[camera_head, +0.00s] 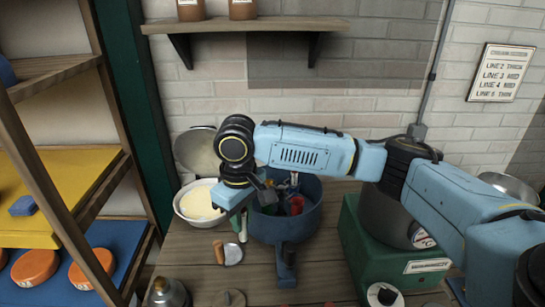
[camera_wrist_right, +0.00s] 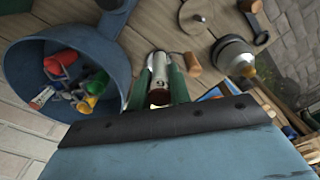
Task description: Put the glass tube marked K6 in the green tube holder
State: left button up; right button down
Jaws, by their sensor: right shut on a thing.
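My right gripper (camera_head: 241,226) reaches down just left of the blue pot in the head view. In the right wrist view its green fingers (camera_wrist_right: 160,84) are shut on a clear glass tube (camera_wrist_right: 158,72) with a brown end. A mark shows on the tube, but it is too small to read, so I cannot tell if it is K6. The tube is beside the pot, outside its rim. I cannot pick out a green tube holder for sure in either view. My left gripper is not in view.
The blue pot (camera_head: 258,231) holds several small coloured things. A cream-filled bowl (camera_head: 186,208) stands to its left. A wooden-handled tool (camera_head: 219,250) lies in front. A green box (camera_head: 366,262) bears a large grey pot at right. A metal vessel (camera_head: 167,294) stands at the front.

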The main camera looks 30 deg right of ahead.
jog(key=w+d+n+p, duration=0.3)
jog(key=w+d+n, duration=0.2)
jog(key=n, duration=0.6)
jog(key=w+d+n+p, duration=0.3)
jog(key=w+d+n, duration=0.2)
jog(key=n, duration=0.6)
jog(key=d, duration=0.2)
jog(key=shift+d+f+n, duration=0.25)
jog(key=shift+d+n, duration=0.1)
jog(key=shift+n, duration=0.05)
jog(key=shift+p, duration=0.8)
jog(key=shift+f, duration=0.95)
dwell(1.2)
jog(key=shift+f+b, duration=1.1)
jog(key=shift+f, duration=0.5)
dwell(0.6)
